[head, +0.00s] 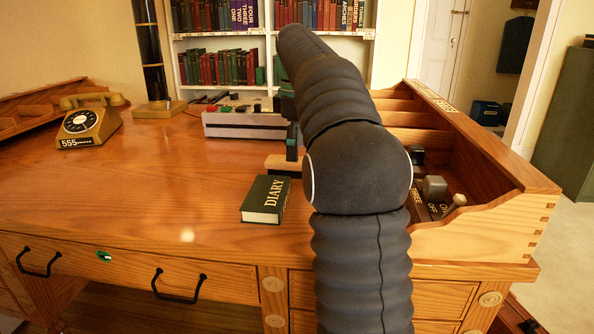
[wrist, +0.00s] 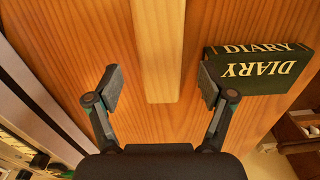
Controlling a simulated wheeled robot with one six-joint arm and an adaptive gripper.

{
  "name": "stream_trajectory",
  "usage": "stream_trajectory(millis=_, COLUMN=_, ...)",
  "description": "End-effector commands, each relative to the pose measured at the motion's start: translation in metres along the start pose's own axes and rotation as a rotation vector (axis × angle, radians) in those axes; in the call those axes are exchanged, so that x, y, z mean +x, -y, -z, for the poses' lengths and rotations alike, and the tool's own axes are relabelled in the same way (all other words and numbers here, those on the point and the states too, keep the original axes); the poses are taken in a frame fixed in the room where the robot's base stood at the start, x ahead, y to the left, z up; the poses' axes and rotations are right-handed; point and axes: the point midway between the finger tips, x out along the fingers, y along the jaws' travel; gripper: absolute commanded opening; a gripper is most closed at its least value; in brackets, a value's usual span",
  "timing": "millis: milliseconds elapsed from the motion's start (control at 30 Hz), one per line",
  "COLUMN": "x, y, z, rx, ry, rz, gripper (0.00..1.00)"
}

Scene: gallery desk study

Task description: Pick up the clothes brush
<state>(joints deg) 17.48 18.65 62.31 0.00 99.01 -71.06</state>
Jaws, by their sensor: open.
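The clothes brush appears to be the pale wooden bar (wrist: 158,50) in the wrist view, lying on the desk and running off the top edge. Its near end shows between my two fingers, with a gap on each side. My gripper (wrist: 158,87) is open and empty, with one finger on each side of the bar's line. In the head view my gripper (head: 292,142) is seen edge-on above the desk, partly hidden by my arm.
A green diary (head: 265,199) lies just in front of the wooden piece; in the wrist view the diary (wrist: 258,70) is close by the right finger. A grey device with buttons (head: 245,118) stands behind. A telephone (head: 88,122) is at left. The desk's left front is clear.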

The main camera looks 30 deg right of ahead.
Motion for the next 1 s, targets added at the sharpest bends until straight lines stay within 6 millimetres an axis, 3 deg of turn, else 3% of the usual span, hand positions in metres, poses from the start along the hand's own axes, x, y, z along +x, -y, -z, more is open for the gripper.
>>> stream_trajectory(millis=33, x=0.011, y=0.001, z=-0.003, rx=0.001, ry=0.001, rz=0.002, gripper=0.81)
stream_trajectory(millis=200, x=0.031, y=0.001, z=-0.004, rx=0.001, ry=0.001, rz=0.002, gripper=0.81)
stream_trajectory(millis=533, x=0.036, y=0.001, z=-0.004, rx=0.000, ry=0.000, rz=0.000, gripper=0.81)
stream_trajectory(millis=567, x=0.036, y=0.001, z=-0.004, rx=0.000, ry=0.000, rz=0.000, gripper=0.76)
stream_trajectory(millis=800, x=0.036, y=0.001, z=-0.004, rx=0.000, ry=0.000, rz=0.001, gripper=0.16)
stream_trajectory(millis=1000, x=0.036, y=0.001, z=-0.004, rx=0.000, ry=0.000, rz=0.000, gripper=0.13)
